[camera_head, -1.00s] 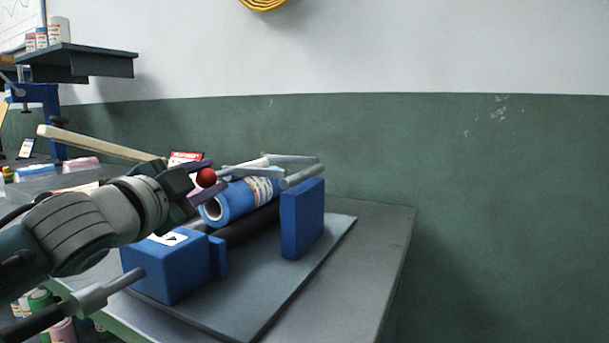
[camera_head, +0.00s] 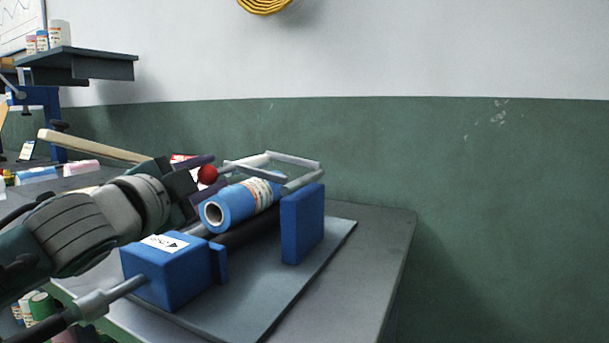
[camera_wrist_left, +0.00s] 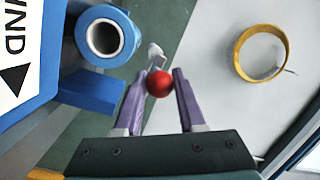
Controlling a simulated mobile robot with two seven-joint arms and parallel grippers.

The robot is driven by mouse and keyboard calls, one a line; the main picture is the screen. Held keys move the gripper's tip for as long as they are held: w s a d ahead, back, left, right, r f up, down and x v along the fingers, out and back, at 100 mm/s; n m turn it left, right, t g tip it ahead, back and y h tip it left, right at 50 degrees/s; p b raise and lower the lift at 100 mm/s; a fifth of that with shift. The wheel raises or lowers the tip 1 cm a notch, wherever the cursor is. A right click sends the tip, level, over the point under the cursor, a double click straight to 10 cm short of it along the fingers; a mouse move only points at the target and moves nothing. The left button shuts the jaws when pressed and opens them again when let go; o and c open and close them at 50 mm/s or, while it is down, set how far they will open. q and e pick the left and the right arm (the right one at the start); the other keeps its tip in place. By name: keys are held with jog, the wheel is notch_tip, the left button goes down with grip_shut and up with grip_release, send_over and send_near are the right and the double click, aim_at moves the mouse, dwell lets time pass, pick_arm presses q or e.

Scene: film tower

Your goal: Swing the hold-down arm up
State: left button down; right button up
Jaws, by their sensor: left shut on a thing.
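The hold-down arm is a grey metal frame (camera_head: 295,160) with a red ball knob (camera_head: 208,174) at its left end. It is raised a little above the blue film roll (camera_head: 240,203), which lies in the blue-ended stand. My left gripper (camera_head: 200,177) is shut on the red knob. In the left wrist view the knob (camera_wrist_left: 159,84) sits between the two purple fingers (camera_wrist_left: 158,88), and the roll's open end (camera_wrist_left: 104,38) shows at upper left. My right gripper is not in view.
The blue box (camera_head: 165,272) with a white arrow label and a blue end block (camera_head: 302,222) stand on a dark base plate (camera_head: 290,292). The bench's right side (camera_head: 375,240) is clear.

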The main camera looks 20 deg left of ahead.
pick_arm(q)
jog(key=shift+d+r+m+p, duration=0.25)
jog(key=shift+r+m+p, duration=0.15)
jog(key=shift+r+m, duration=0.5)
jog(key=d+r+m+t+h+p, duration=0.1)
jog(key=d+r+m+h+p, duration=0.2)
jog(key=d+m, duration=0.8)
jog(key=shift+s+d+r+m+t+h+p, duration=0.5)
jog(key=shift+r+m, duration=0.6)
jog(key=shift+m, duration=2.7)
jog(key=shift+a, duration=0.1)
jog(key=c, duration=0.5)
grip_release()
